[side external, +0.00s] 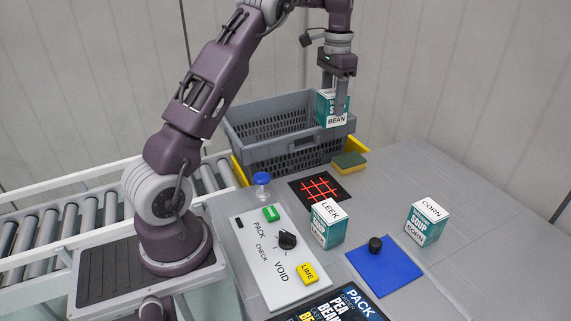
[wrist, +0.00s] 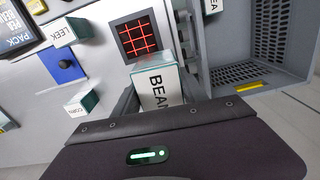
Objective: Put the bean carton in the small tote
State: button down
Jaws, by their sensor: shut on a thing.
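The bean carton (side external: 337,121) is white and teal with BEAN on its top. My gripper (side external: 340,103) is shut on it and holds it in the air at the right end of a grey crate (side external: 268,152). No tote is labelled small; the grey, slatted crate is the only large container I make out. In the wrist view, the bean carton (wrist: 156,88) lies between the fingers of my gripper (wrist: 158,98), and the grey crate (wrist: 232,76) is to the right of it. My gripper hides part of the carton.
Leek (side external: 327,224) and corn (side external: 426,223) cartons stand on the grey table. A carton, its label partly cut off (wrist: 213,5), shows near the crate. The right of the table is clear.

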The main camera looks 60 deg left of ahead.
jog(key=s+a+f, duration=0.1)
jog(key=a+f, duration=0.2)
jog(key=a, duration=0.5)
jog(key=s+a+f, duration=0.1)
jog(key=a+f, duration=0.2)
jog(key=a, duration=0.4)
jog(key=shift+n, duration=0.3)
jog(key=a+f, duration=0.1)
jog(key=f, duration=0.6)
jog(key=a+f, duration=0.1)
jog(key=f, duration=0.6)
jog(key=a+f, duration=0.2)
jog(key=f, duration=0.6)
jog(key=shift+f, duration=0.1)
jog(key=shift+d, duration=0.1)
jog(key=c, duration=0.6)
grip_release()
jog(key=shift+f, duration=0.1)
